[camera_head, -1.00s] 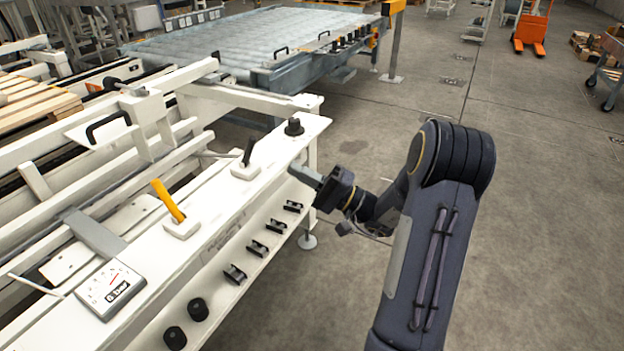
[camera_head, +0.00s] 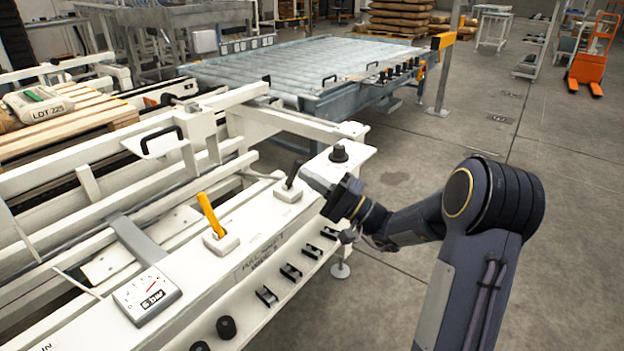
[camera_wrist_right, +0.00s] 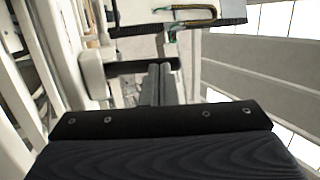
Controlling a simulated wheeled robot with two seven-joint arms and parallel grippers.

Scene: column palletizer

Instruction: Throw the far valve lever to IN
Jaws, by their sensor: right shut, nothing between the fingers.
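The far lever is a short black handle (camera_head: 294,174) on a white block (camera_head: 287,193) on the white machine's side rail. It leans a little to the right in the head view. A nearer yellow lever (camera_head: 210,212) stands on its own white block. My right gripper (camera_head: 308,175) is shut and empty, its grey fingers just right of the black handle. I cannot tell whether they touch it. In the right wrist view the shut fingers (camera_wrist_right: 160,83) point ahead, near a dark bar that I cannot identify. My left gripper is out of view.
A black knob (camera_head: 338,153) stands on the rail beyond the far lever. A pressure gauge (camera_head: 147,295) sits on the near part. Black clips and knobs line the rail's side. A roller conveyor (camera_head: 300,68) stands behind.

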